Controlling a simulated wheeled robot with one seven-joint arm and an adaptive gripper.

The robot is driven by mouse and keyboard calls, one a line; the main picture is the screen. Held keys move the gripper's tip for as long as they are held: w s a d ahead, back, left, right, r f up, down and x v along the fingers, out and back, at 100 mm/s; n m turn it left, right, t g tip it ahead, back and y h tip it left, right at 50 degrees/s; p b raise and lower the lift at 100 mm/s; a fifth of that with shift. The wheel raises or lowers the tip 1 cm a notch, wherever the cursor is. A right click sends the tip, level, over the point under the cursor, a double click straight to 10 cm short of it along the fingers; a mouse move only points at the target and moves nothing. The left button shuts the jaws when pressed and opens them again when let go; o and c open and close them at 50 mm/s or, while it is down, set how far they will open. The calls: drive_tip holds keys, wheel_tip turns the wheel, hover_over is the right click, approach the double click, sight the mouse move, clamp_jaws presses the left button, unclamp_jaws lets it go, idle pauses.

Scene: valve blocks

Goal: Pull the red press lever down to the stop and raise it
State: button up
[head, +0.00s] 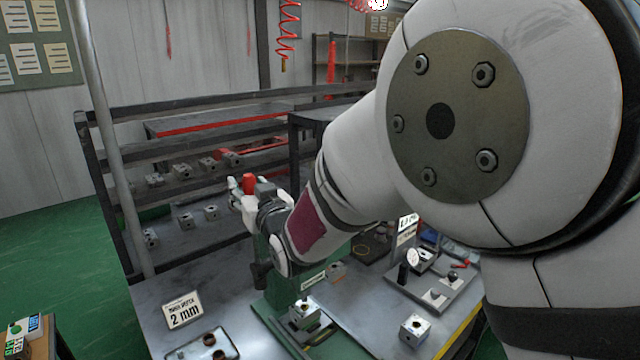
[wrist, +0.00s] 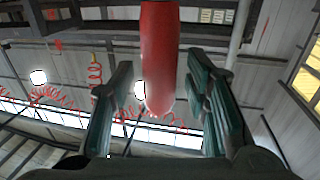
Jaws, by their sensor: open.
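The red press lever (head: 248,183) shows in the head view as a short red grip at my gripper, in front of the dark rack. In the wrist view the red lever (wrist: 160,55) comes down from the top edge and its rounded end lies between my two green-padded fingers, with a gap on each side. My gripper (head: 242,190) is open around the lever and not closed on it. The green press (head: 262,262) stands on the bench below my gripper, partly hidden by my arm. A metal block (head: 304,312) sits on its base.
A "2 mm" sign (head: 182,309) and a tray (head: 205,345) are at the bench's left front. A loose block (head: 415,328) and a fixture plate (head: 435,288) are to the right. A dark rack (head: 190,225) with several blocks stands behind.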

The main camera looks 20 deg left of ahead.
drive_tip(key=shift+a, duration=0.1)
clamp_jaws()
drive_tip(key=shift+w+f+b, duration=0.1)
drive_tip(key=shift+w+b, duration=0.05)
drive_tip(key=shift+b, duration=0.3)
